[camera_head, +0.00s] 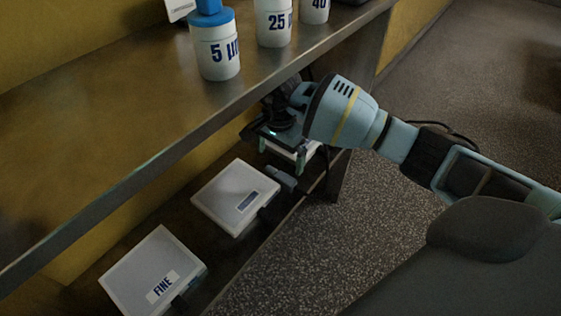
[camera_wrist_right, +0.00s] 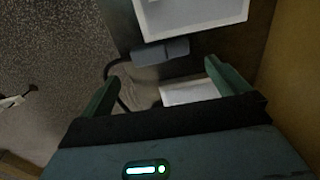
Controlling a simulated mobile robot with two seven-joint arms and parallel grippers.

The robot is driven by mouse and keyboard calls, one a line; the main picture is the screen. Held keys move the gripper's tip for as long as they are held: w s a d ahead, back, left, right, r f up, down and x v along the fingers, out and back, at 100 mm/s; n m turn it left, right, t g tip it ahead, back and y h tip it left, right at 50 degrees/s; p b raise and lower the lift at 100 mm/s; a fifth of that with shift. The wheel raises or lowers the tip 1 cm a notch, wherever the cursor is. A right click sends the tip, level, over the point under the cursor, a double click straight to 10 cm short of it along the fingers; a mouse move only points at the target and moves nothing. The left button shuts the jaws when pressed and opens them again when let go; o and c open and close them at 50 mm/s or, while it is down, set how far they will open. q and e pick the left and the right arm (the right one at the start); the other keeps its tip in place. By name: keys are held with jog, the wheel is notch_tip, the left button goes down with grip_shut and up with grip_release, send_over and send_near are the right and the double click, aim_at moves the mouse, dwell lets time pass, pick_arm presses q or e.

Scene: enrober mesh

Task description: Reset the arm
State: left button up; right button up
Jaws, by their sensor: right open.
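My right arm comes in from the right in the head view and reaches under the front edge of the upper shelf. My right gripper (camera_head: 283,150) is beside the lower shelf's right end, with its fingers pointing down. In the right wrist view its two green fingers (camera_wrist_right: 160,77) are spread apart with nothing held between them. A pale flat piece (camera_wrist_right: 190,93) shows beyond the fingers; I cannot tell its distance. My left gripper is not in view.
The upper metal shelf (camera_head: 110,125) holds white jars, including "5" (camera_head: 216,58) and "25" (camera_head: 273,22). The speckled floor (camera_head: 300,240) at right is clear.

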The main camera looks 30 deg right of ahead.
jog(key=shift+r, duration=0.4)
